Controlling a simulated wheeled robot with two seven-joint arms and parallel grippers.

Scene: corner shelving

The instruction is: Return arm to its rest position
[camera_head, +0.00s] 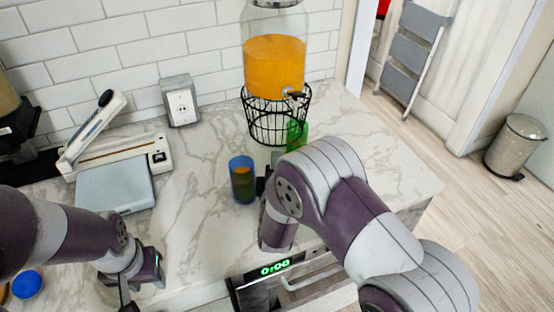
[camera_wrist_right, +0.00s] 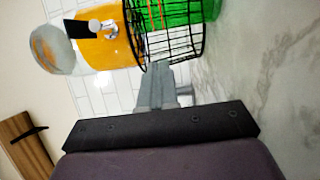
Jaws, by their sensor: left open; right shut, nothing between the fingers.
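My right arm reaches over the counter in the head view, with its gripper (camera_head: 263,185) mostly hidden behind its own wrist. In the right wrist view, the right gripper (camera_wrist_right: 158,84) has its fingers together with nothing between them. It is close to the right side of a blue cup (camera_head: 242,182) holding something orange; I cannot tell whether they touch. My left gripper (camera_head: 127,297) is low at the left of the head view, over the counter's front, empty and partly cut off by the frame.
A juice dispenser (camera_head: 274,68) stands on a black wire stand (camera_head: 262,130), with a green cup (camera_head: 297,134) beside it. A sealer-like appliance (camera_head: 115,185) and an outlet box (camera_head: 181,105) are at left. An appliance with a green display (camera_head: 275,268) is below the counter edge. A bin (camera_head: 515,148) stands right.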

